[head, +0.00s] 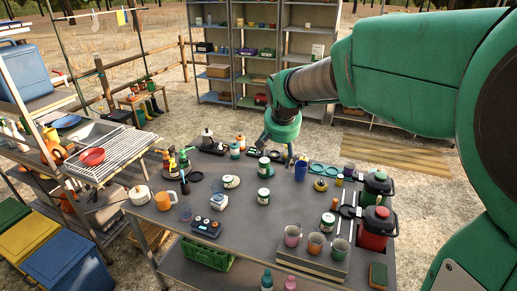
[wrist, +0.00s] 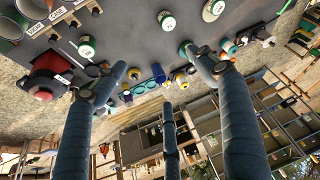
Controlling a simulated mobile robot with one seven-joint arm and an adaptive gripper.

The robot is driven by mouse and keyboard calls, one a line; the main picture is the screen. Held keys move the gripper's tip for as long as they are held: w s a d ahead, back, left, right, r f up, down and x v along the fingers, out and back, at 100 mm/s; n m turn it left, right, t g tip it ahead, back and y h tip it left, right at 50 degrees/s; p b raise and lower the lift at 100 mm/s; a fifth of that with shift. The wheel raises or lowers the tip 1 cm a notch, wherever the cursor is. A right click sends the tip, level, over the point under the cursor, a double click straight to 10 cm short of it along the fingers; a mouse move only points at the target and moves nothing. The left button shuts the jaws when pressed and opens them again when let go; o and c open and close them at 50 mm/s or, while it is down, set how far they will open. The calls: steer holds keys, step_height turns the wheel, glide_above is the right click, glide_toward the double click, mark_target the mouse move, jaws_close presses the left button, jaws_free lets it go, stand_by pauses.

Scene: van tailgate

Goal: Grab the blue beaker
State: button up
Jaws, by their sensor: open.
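The blue beaker (head: 301,170) stands upright near the back edge of the grey table, right of centre. It also shows in the wrist view (wrist: 158,73), small, in the gap between my fingers. My gripper (head: 277,147) is above the table's back part, to the left of the beaker in the head view. Its fingers (wrist: 155,62) are spread open with nothing between them, apart from the beaker. The gripper's fingertips are small and partly hidden by its own body in the head view.
White-and-green jars (head: 263,167) stand just left of the beaker. A yellow item (head: 320,184) and a teal ring holder (head: 324,169) are close on its right. Red (head: 375,228) and green canisters (head: 377,187) stand at the right. Mugs (head: 316,244) stand in front.

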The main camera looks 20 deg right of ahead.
steer(key=w+d+f+m+g+h+p, duration=0.1)
steer(key=w+d+f+m+p, duration=0.2)
steer(key=w+d+f, duration=1.6)
steer(key=d+m, duration=0.1)
steer(key=d, duration=0.2)
steer(key=shift+d+f, duration=0.25)
steer(key=shift+d, duration=0.1)
steer(key=shift+w, duration=0.1)
steer(key=b, duration=0.2)
glide_toward(301, 166)
steer(key=shift+s+a+f, duration=0.1)
steer(key=shift+s+f, duration=0.05)
steer(key=shift+f, duration=0.65)
steer(key=shift+s+a+f, duration=0.1)
steer(key=shift+s+f, duration=0.05)
steer(key=shift+f, duration=0.65)
steer(key=shift+d+f, duration=0.1)
steer(key=shift+f, duration=0.05)
steer(key=shift+b+x, duration=0.55)
steer(key=shift+x, duration=1.95)
steer(key=shift+c, duration=0.3)
